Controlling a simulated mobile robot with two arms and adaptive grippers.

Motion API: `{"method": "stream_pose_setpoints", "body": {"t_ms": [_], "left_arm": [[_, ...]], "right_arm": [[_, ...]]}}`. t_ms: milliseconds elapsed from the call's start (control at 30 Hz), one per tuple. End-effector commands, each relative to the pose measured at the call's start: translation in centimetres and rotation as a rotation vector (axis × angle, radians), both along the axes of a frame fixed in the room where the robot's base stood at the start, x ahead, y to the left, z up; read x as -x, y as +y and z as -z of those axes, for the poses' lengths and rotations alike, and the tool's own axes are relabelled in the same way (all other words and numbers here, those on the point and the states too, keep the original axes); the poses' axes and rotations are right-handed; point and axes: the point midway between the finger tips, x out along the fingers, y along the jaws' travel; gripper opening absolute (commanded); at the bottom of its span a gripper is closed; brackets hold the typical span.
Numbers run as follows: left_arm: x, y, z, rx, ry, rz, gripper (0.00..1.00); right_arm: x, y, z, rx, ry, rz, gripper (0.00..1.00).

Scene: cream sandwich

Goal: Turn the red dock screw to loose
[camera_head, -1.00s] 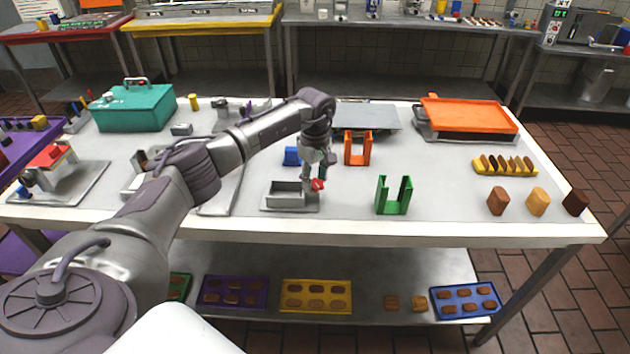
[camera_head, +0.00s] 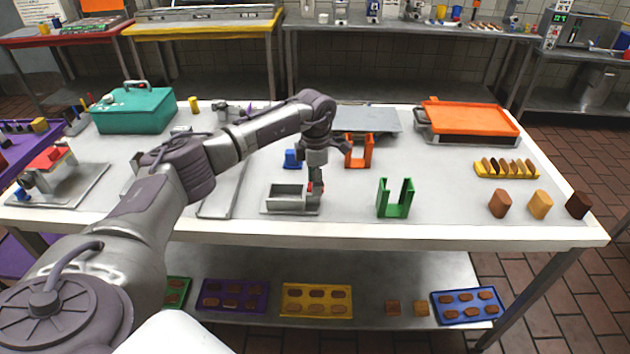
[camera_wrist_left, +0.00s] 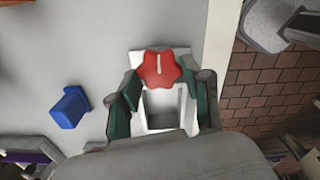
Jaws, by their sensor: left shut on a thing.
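The red dock screw (camera_wrist_left: 160,69) is a lobed red knob with a pale line across its top. In the left wrist view it sits at the end of a grey open-topped dock (camera_wrist_left: 163,108). In the head view the dock (camera_head: 287,193) stands near the table's front edge, and only a bit of the red screw (camera_head: 310,187) shows. My left gripper (camera_head: 315,190) points down over the screw, shut on it, and hides most of it. Its green-padded fingers (camera_wrist_left: 160,85) lie on either side of the screw in the wrist view. My right gripper is in neither view.
A blue holder (camera_head: 292,159), an orange holder (camera_head: 359,153) and a green holder (camera_head: 395,200) stand close to the gripper. A teal box (camera_head: 135,108) is at the back left. The table is clear between the green holder and the brown pieces (camera_head: 500,204).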

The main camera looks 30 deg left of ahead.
Motion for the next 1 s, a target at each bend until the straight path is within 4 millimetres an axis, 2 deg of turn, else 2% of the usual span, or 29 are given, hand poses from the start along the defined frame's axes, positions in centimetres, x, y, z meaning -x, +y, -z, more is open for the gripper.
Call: {"method": "stream_pose_setpoints", "body": {"t_ms": [1000], "left_arm": [[0.0,-0.1,-0.3,-0.001,-0.004,-0.963,0.14]], "right_arm": [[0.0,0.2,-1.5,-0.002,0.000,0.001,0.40]]}}
